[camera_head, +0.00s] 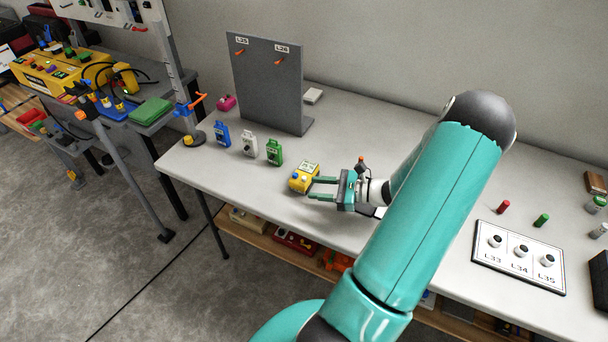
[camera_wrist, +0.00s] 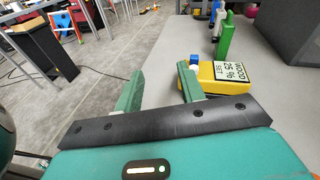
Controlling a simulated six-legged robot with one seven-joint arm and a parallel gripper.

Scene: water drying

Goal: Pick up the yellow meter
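The yellow meter (camera_head: 300,184) stands on the grey table, left of my gripper (camera_head: 312,188) in the head view. It has a pale display face and a blue part on its side. In the wrist view the yellow meter (camera_wrist: 207,73) lies to the right, beside and beyond the right green finger, which hides part of it. My gripper (camera_wrist: 160,77) is open, and the space between its fingers is empty. The meter is not centred between the fingers; I cannot tell whether a finger touches it.
Green (camera_head: 274,152), white (camera_head: 249,143) and blue (camera_head: 222,133) devices stand in a row behind the meter. A grey upright panel (camera_head: 268,85) with orange hooks is at the back. A labelled board (camera_head: 519,257) lies at right. The table's front-left edge is close to the meter.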

